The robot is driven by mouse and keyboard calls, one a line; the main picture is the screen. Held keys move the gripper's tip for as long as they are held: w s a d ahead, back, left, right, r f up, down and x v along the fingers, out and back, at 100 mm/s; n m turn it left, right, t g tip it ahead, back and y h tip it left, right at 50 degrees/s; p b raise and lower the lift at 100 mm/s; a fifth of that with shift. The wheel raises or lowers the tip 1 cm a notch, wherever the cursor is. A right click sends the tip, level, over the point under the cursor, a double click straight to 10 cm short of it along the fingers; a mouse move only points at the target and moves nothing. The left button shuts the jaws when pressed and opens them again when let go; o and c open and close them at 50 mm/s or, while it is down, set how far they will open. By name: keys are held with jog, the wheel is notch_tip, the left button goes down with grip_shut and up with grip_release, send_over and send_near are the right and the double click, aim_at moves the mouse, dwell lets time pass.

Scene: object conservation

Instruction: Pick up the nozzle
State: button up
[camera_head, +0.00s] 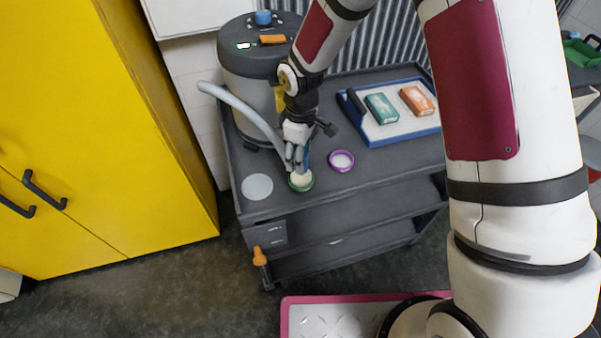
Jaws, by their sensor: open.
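My gripper (297,163) points down over the front part of the grey cart. By its fingers is the end of a pale grey hose (240,113), which comes out from beside the grey canister. The nozzle is not clearly distinguishable; it may be at that hose end, partly hidden by my gripper. The fingers are open, but the gap between them is too small to see well. A green-rimmed round dish (301,186) lies right below the fingertips. I cannot tell whether the fingers touch the hose end or the dish.
The cart (385,174) also carries the canister (244,68), a purple-rimmed dish (341,160), a pale disc (257,187) and a blue-edged tray (400,130) with a teal box (381,108) and an orange box (417,100). A yellow cabinet (100,130) stands left. An orange-handled tool (260,257) hangs in front.

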jog(key=shift+f, duration=1)
jog(key=c, duration=1.2)
jog(key=shift+r, duration=0.15)
